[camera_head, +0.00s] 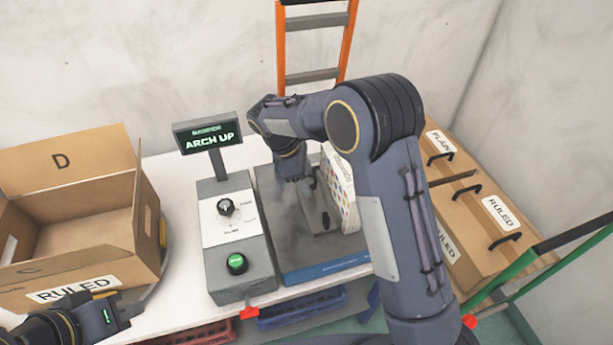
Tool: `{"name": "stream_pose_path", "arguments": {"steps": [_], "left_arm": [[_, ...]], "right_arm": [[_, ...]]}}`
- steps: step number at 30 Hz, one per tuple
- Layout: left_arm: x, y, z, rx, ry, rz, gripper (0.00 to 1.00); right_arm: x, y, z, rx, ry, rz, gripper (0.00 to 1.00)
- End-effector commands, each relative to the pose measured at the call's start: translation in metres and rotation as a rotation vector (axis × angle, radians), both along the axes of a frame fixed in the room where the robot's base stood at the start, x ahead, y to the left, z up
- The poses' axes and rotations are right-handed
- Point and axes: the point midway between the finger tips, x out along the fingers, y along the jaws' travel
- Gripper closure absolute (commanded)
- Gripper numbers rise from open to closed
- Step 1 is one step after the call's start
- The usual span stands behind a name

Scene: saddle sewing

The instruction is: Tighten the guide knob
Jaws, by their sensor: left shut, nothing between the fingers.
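A grey machine (266,220) stands on the table with a blue front edge. A small dark knob (325,221) shows on the grey guide part in front of a stack of white sheets with coloured marks (348,195). I cannot tell for sure that this is the guide knob. My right arm reaches over the machine from the right. My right gripper (308,185) points down beside the guide and the stack; its fingers are too small and partly hidden to read. My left gripper (108,314) is shut and empty at the lower left, in front of the cardboard box, away from the machine.
A control box (210,265) with a dial (226,207), a green button (237,263) and a screen reading "ARCH UP" (208,134) stands left of the machine. An open cardboard box (75,240) is at left. Labelled boxes (470,200) and a green rail (540,261) are at right.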

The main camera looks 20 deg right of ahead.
Motion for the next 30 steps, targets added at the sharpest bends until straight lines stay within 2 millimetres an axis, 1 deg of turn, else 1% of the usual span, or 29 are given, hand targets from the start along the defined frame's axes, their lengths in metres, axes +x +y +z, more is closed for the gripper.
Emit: {"name": "stream_pose_path", "arguments": {"steps": [1, 9, 11, 13, 18, 21, 24, 30], "left_arm": [[0.0, 0.0, 0.0, 0.0, 0.0, 0.0, 1.0], [0.0, 0.0, 0.0, 0.0, 0.0, 0.0, 1.0], [0.0, 0.0, 0.001, 0.0, 0.0, 0.0, 1.0], [0.0, 0.0, 0.004, 0.0, 0.0, 0.0, 1.0], [0.0, 0.0, 0.012, 0.0, 0.0, 0.0, 1.0], [0.0, 0.0, 0.013, 0.0, 0.0, 0.0, 1.0], [0.0, 0.0, 0.013, 0.0, 0.0, 0.0, 1.0], [0.0, 0.0, 0.013, 0.0, 0.0, 0.0, 1.0]], "right_arm": [[0.0, 0.0, 0.0, 0.0, 0.0, 0.0, 0.5], [0.0, 0.0, 0.0, 0.0, 0.0, 0.0, 0.84], [0.0, 0.0, 0.001, 0.0, 0.0, -0.007, 0.84], [0.001, 0.0, 0.002, 0.0, 0.001, -0.053, 0.84], [0.002, -0.001, 0.002, 0.001, 0.001, -0.286, 0.84], [0.003, -0.001, 0.002, 0.001, 0.0, -0.378, 0.84], [0.002, -0.001, 0.001, 0.0, 0.0, -0.409, 0.84], [0.002, -0.001, 0.001, 0.0, 0.0, -0.408, 0.84]]}}
